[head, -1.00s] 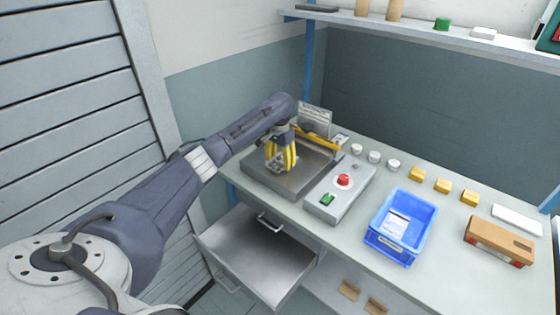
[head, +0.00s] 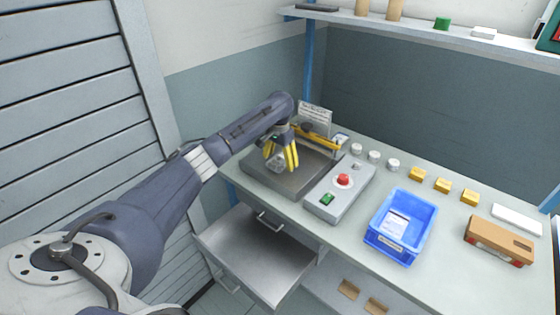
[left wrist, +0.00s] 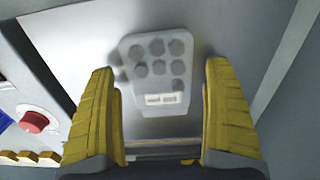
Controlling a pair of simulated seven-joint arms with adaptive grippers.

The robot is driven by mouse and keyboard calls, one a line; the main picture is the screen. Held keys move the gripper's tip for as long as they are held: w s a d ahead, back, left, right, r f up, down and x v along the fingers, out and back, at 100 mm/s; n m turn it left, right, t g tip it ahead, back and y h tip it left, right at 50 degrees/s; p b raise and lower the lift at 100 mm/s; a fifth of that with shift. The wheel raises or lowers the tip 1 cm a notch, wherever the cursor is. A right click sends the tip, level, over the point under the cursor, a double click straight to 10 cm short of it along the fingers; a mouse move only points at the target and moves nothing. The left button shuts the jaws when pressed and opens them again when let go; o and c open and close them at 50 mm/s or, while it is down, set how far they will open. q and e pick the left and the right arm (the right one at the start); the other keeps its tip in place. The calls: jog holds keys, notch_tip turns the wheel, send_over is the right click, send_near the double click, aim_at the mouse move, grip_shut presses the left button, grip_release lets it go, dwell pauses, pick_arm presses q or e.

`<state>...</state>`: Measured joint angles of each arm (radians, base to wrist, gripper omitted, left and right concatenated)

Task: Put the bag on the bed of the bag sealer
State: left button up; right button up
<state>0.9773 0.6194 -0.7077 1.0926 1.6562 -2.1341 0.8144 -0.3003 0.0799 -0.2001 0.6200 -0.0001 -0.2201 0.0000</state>
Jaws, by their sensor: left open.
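The bag (head: 277,162) is a small clear pouch with several round grey pieces and a white label. It also shows in the left wrist view (left wrist: 157,72), over the bare metal bed. My left gripper (head: 280,156) is open, its yellow fingers on either side of the bag and apart from it in the wrist view. The bag sealer's flat grey bed (head: 292,184) is under the gripper and bag. The bag seems to lie on or very near the bed; exact contact is hard to tell. My right gripper is not in view.
A control box (head: 329,206) with a red button and green switch stands right of the bed. The sealer's yellow bar (head: 320,138) and a sign (head: 315,116) are behind. A blue bin (head: 427,231) stands farther right. An open drawer (head: 255,252) juts out below.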

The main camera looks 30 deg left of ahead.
aim_at(280, 160)
pick_arm(q)
notch_tip(280, 160, up, 12)
dwell(0.6)
